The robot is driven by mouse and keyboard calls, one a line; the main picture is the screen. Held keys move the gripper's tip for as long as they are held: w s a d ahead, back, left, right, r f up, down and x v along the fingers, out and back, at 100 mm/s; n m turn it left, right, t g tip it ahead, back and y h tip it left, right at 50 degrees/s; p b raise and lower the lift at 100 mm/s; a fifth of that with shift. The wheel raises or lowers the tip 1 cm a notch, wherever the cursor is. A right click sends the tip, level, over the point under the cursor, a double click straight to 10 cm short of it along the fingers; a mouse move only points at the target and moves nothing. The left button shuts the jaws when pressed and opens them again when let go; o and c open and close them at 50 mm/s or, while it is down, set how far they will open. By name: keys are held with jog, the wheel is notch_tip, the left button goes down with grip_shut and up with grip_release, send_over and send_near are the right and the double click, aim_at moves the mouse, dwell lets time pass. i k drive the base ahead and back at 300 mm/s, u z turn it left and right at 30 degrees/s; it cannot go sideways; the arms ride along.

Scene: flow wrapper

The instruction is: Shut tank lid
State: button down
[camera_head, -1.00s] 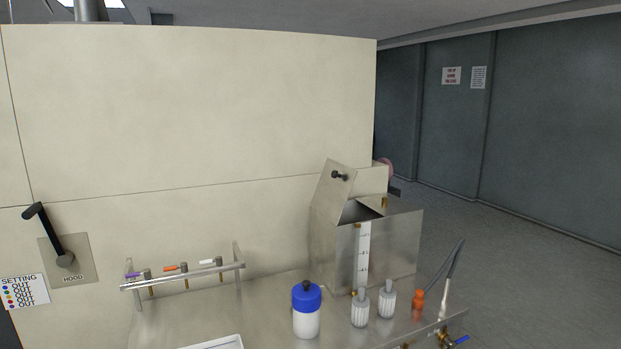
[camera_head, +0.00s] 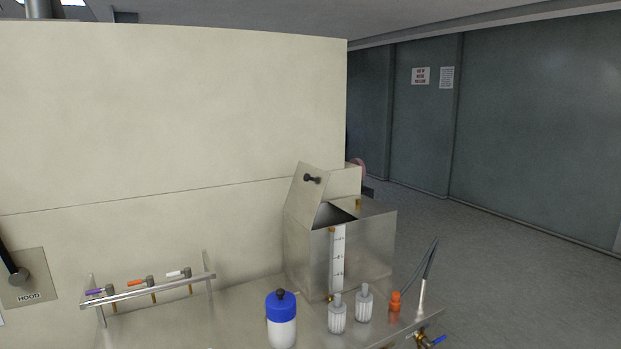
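The tank (camera_head: 362,258) is a metal box at the back right of the steel bench. Its lid (camera_head: 306,193) stands raised at the tank's left side, with a black knob (camera_head: 312,179) on its face. The dark opening (camera_head: 334,213) shows in the tank's top below the lid. A white sight gauge with marks (camera_head: 338,258) runs up the tank's front. My gripper is not in view.
A blue-capped white bottle (camera_head: 281,320), two ribbed clear bottles (camera_head: 337,317) and an orange-capped item (camera_head: 395,302) stand in front of the tank. A hose wand (camera_head: 426,275) rises at the right edge. A valve rail (camera_head: 150,289) is at left. Grey floor (camera_head: 500,240) lies open at right.

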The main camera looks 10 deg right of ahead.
aim_at(308, 186)
jog(key=i, duration=0.9)
jog(key=u, duration=0.05)
